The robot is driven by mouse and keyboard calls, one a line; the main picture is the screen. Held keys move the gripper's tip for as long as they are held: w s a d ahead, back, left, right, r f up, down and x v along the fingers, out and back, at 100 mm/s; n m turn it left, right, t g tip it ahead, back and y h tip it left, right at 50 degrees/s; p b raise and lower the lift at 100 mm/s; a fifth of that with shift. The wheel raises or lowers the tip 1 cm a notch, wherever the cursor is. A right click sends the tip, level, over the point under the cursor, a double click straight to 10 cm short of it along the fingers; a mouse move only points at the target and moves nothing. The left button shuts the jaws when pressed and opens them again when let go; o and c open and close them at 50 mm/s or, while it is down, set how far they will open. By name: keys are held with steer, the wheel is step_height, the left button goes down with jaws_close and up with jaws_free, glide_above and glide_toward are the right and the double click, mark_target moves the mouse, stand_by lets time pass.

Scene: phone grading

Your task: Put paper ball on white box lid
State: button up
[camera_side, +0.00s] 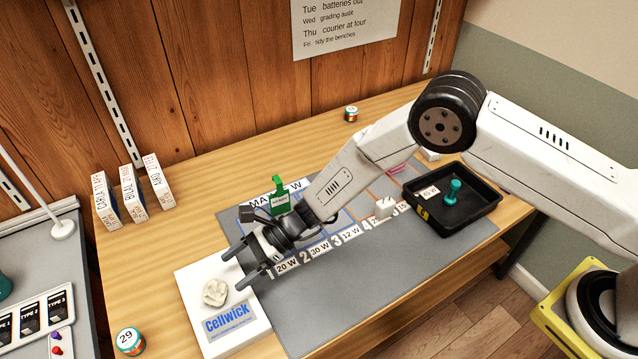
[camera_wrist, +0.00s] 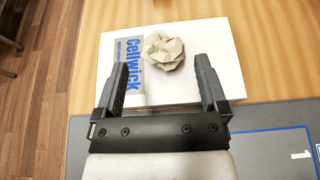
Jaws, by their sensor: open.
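The crumpled cream paper ball (camera_side: 215,292) rests on the white box lid (camera_side: 253,322), which has blue "Cellwick" lettering. In the wrist view the paper ball (camera_wrist: 163,50) sits near the middle of the far part of the white lid (camera_wrist: 215,55). My gripper (camera_side: 236,264) is open and empty, its fingers over the lid just to the right of the ball in the side view. In the wrist view my gripper (camera_wrist: 161,75) has its fingertips apart, with the ball just beyond them, not between them.
A grey mat (camera_side: 350,280) with numbered labels lies right of the lid. A black tray (camera_side: 480,212) holds a teal piece. A white charger-like block (camera_side: 384,207) stands on the mat. Small upright boxes (camera_side: 132,192) stand at the left, and a round tin (camera_side: 130,341) sits near the front.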

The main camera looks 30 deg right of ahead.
steer(key=shift+v, duration=2.8)
steer(key=shift+r, duration=0.1)
steer(key=s+d+r+n+t+h, duration=0.1)
steer(key=s+d+r+n+h, duration=0.3)
steer(key=d, duration=0.7)
steer(key=s+d+r+n+h, duration=0.4)
steer(key=d+n, duration=0.4)
steer(key=d, duration=0.3)
steer(key=s+d+r+n+t+h, duration=0.1)
steer(key=s+d+r+n+h, duration=0.3)
steer(key=s+d, duration=0.4)
steer(key=d+n+h, duration=0.1)
steer(key=d+n, duration=0.1)
steer(key=d, duration=0.2)
steer(key=shift+r+t+h, duration=0.25)
steer(key=shift+t+h, duration=0.05)
